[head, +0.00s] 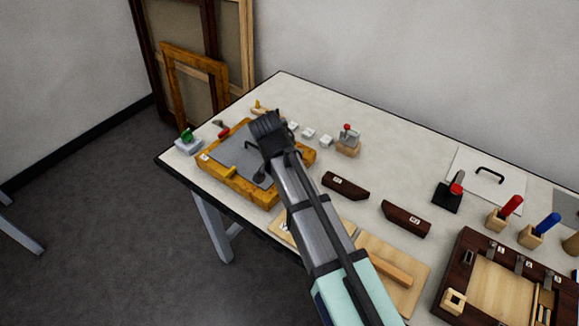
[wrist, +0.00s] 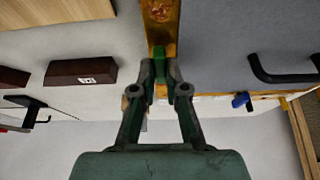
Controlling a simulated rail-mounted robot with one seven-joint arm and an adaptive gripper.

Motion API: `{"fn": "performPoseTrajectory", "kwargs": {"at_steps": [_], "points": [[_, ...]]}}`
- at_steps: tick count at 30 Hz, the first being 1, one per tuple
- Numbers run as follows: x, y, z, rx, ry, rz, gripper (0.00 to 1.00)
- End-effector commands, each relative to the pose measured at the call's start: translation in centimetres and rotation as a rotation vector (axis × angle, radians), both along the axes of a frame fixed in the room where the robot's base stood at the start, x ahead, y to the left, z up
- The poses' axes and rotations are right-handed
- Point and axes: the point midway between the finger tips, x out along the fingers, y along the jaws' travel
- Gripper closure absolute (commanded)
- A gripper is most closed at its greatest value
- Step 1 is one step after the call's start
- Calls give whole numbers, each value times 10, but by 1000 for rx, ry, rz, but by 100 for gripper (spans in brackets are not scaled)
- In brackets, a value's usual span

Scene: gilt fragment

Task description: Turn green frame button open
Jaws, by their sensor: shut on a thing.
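The gilt frame (head: 245,188) lies flat on the table at the left, with a grey panel (head: 237,152) and a dark handle inside it. My gripper (head: 268,135) is over the frame's far right side and hides that part in the head view. In the wrist view, my gripper (wrist: 162,78) is shut on the green button (wrist: 160,63), which sits between the fingertips at the edge of the gilt frame (wrist: 160,25). The grey panel (wrist: 225,40) and its black handle (wrist: 280,70) are beside it. The button's turn angle is hard to tell.
Several small white blocks (head: 308,133) and a red-knobbed wooden block (head: 347,145) stand behind my gripper. Two dark brown blocks (head: 345,186) (head: 405,218) lie to the right. A dark wooden box (head: 464,252) is at the front right. The table's left edge is near the frame.

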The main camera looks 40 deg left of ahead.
Motion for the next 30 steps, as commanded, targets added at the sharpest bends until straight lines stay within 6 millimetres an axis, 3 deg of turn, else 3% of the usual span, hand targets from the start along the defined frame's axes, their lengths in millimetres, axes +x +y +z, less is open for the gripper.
{"fn": "performPoseTrajectory", "kwargs": {"at_steps": [8,9,11,23,30], "points": [[-1,0,-1,0,3,-3,100],[-1,0,-1,0,3,-3,81],[-1,0,-1,0,3,-3,62],[-2,0,4,1,1,-1,62],[-14,0,35,4,-1,-1,62]]}}
